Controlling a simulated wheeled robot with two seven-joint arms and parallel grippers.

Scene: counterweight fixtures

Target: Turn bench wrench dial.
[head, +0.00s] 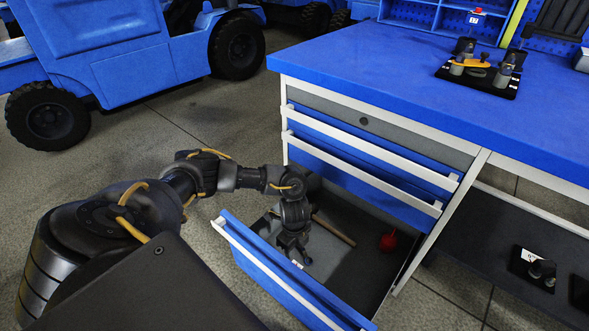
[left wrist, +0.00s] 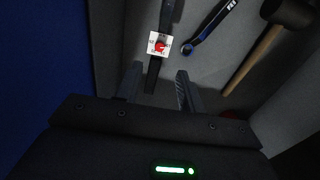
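A white square dial plate with a red knob (left wrist: 159,45) sits on a dark bar-shaped tool, seemingly a wrench (left wrist: 153,76), in the open drawer (head: 281,279). My left gripper (left wrist: 158,73) is open above it. In the left wrist view, the tool's lower end lies between the open fingers and the dial is just beyond the fingertips. I cannot tell whether the fingers touch the tool. In the head view my left gripper (head: 294,254) points down into the drawer and mostly hides the tool. My right gripper is not in view.
The drawer also holds a blue wrench (left wrist: 212,34), a mallet with a wooden handle (left wrist: 254,59) and a red object (head: 388,242). Closed drawers (head: 365,151) and the blue benchtop (head: 390,85) overhang behind. A black fixture (head: 450,75) stands on the bench. Open floor lies left.

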